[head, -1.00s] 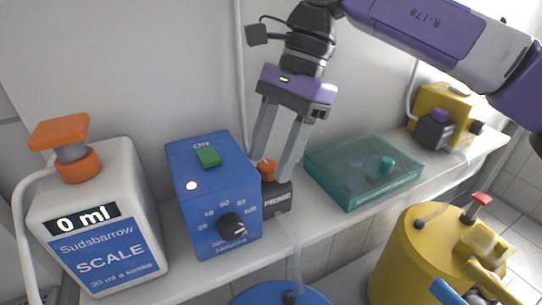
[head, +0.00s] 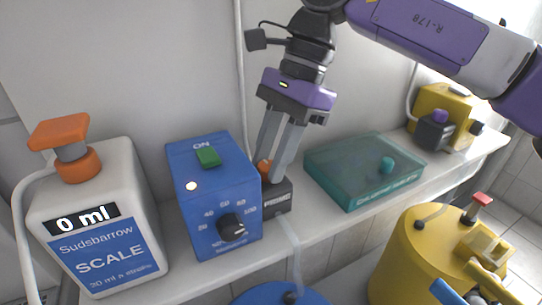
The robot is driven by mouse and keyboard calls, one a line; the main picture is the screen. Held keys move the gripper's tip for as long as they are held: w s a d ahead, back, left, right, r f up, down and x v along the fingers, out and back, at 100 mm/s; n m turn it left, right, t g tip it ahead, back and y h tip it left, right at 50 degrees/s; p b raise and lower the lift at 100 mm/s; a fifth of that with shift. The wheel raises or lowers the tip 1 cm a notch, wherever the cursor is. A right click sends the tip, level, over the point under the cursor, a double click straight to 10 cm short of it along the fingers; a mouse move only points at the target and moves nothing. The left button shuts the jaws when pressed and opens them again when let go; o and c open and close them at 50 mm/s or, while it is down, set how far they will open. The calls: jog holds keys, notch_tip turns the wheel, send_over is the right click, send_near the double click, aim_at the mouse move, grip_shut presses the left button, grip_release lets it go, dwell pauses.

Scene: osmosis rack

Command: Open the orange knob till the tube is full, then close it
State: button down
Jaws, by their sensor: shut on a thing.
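The orange knob (head: 264,167) sits on top of the small black block marked PRIME (head: 278,200), on the shelf beside the blue box. My gripper (head: 268,172) comes down from above and is shut on the orange knob. Its fingers hide much of the knob, so its exact angle is hard to tell. A clear tube (head: 293,250) runs down from the block to a blue lid below. The tube looks pale and whitish; I cannot tell how full it is.
The blue box (head: 212,195) with a green ON switch and black dial stands left of the block. A white Sudsbarrow scale bottle (head: 100,215) reads 0 ml. A teal case (head: 363,170) lies to the right. A yellow drum (head: 420,255) and blue lid (head: 278,294) are below.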

jog(key=m+t+b, duration=0.1)
jog(key=m, duration=0.3)
jog(key=shift+s+d+f+t+b, duration=0.1)
jog(key=shift+d+t+b, duration=0.05)
jog(key=shift+t+b, duration=0.25)
jog(key=shift+s+m+t+b, duration=0.1)
jog(key=shift+m+t+b, duration=0.75)
jog(key=shift+m, duration=1.35)
jog(key=c, duration=1.1)
grip_release()
jog(key=shift+o, duration=0.2)
jog(key=shift+s+y, duration=0.1)
jog(key=shift+y, duration=0.2)
